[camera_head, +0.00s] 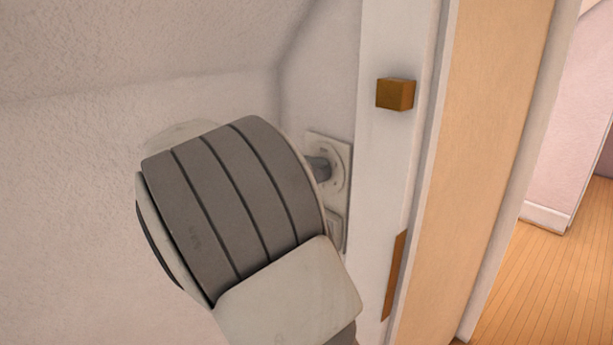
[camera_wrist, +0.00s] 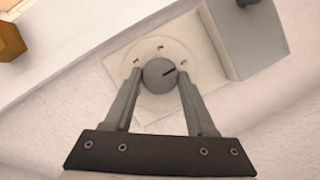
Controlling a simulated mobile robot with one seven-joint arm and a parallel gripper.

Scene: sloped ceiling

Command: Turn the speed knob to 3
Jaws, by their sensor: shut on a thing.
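The speed knob (camera_wrist: 158,76) is a small round grey knob with a dark pointer line. It sits on a pale round dial on a white wall plate (camera_wrist: 211,55). The line points right and slightly up in the wrist view; the small marks around the dial are too small to read. My gripper (camera_wrist: 159,78) is shut on the knob, one finger on each side. In the head view the wall plate (camera_head: 343,152) shows beside a white door frame, my gripper (camera_head: 319,168) reaches its dial, and my arm partly covers the plate and hides the knob.
A grey box-like piece (camera_wrist: 246,30) sticks out beside the dial in the wrist view. A brown block (camera_head: 395,94) and a brown strip (camera_head: 395,275) sit on the white door frame (camera_head: 384,150), right of the plate. An open doorway with wooden floor (camera_head: 545,285) lies further right.

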